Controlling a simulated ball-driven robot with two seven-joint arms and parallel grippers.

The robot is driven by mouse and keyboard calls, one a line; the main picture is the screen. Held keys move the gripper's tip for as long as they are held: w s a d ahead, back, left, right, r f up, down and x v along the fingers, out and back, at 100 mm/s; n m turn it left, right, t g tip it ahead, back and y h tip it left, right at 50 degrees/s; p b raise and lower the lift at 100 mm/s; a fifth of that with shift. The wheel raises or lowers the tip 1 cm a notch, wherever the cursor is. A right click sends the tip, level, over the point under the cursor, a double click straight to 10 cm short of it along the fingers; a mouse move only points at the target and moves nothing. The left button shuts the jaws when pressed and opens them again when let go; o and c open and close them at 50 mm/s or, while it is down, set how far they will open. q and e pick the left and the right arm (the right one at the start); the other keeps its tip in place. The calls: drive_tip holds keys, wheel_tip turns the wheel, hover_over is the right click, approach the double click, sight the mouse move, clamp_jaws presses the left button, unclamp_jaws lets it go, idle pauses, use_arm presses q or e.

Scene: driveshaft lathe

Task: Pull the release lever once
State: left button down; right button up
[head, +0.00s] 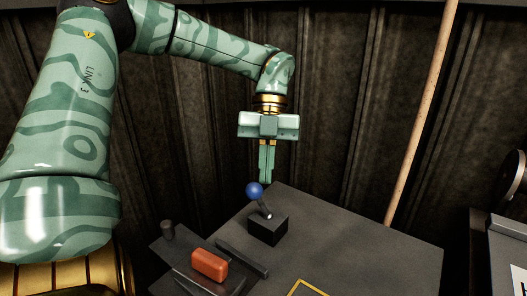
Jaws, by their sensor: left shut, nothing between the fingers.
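The release lever (265,208) is a short metal stick with a blue ball knob (254,190), rising from a black box (268,229) on the dark grey table. The stick tilts to the left. My left gripper (267,180) points down, its green fingers shut together with nothing between them. In the picture its fingertips are just above and to the right of the blue knob; I cannot tell whether they touch it. My right gripper is not in view.
An orange-red block (209,264) lies on a dark tray-like part at the table's left edge. A dark bar (242,258) lies beside it. A yellow outlined square (307,288) marks the table front. A wooden pole (421,115) leans behind. The table's right side is clear.

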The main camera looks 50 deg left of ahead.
use_arm(q)
drive_tip(key=shift+w+a+r, duration=0.15)
drive_tip(key=shift+w+r, duration=0.05)
drive_tip(key=shift+w, duration=0.3)
drive_tip(key=shift+w+a+r, duration=0.1)
drive_tip(key=shift+w+r, duration=0.1)
drive_tip(key=shift+w, duration=0.25)
drive_tip(key=shift+b, duration=0.3)
drive_tip(key=w, duration=0.1)
drive_tip(key=w+a+r, duration=0.1)
drive_tip(key=w, duration=0.1)
drive_tip(key=w+b, duration=0.1)
drive_tip(key=shift+w+a+r, duration=0.2)
drive_tip(key=shift+r, duration=0.2)
